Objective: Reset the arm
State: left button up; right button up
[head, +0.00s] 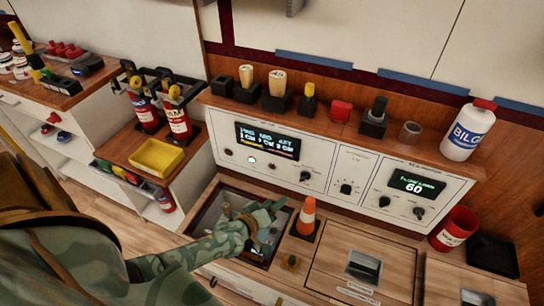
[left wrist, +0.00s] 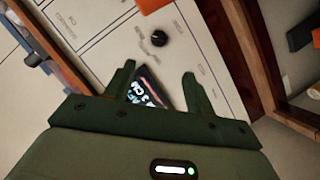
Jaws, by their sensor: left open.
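My left arm comes in from the left in the head view, in a green camouflage pattern. Its left gripper (head: 258,214) is over the counter in front of the control panel (head: 318,165), beside the orange cone (head: 307,216). In the left wrist view the two green fingers of the left gripper (left wrist: 159,74) stand apart with nothing held between them. Beyond them the panel's lit display (left wrist: 146,88) and a black knob (left wrist: 159,38) show. My right gripper is in neither view.
A wooden shelf (head: 340,130) above the panel holds several small items and a white bottle (head: 466,131). A red cup (head: 455,229) stands at the right. A yellow tray (head: 157,157) and red extinguishers (head: 177,120) are at the left. A dark recessed hatch (head: 213,213) lies by the gripper.

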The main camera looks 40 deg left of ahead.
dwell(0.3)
pick_arm(q)
jog(key=s+f+m+g, duration=0.95)
jog(key=s+f, duration=1.05)
jog(key=s, duration=0.3)
jog(key=s+d+f+m+g+p, duration=0.1)
jog(key=s+d+g, duration=0.1)
jog(key=s, duration=1.1)
jog(key=s+d+f+m+g, duration=0.2)
jog(key=s+d+g, duration=0.1)
jog(key=s, duration=1)
jog(key=shift+d+f+y+p, duration=0.15)
jog(key=shift+d+y+p, duration=0.15)
jog(key=shift+d+p, duration=0.15)
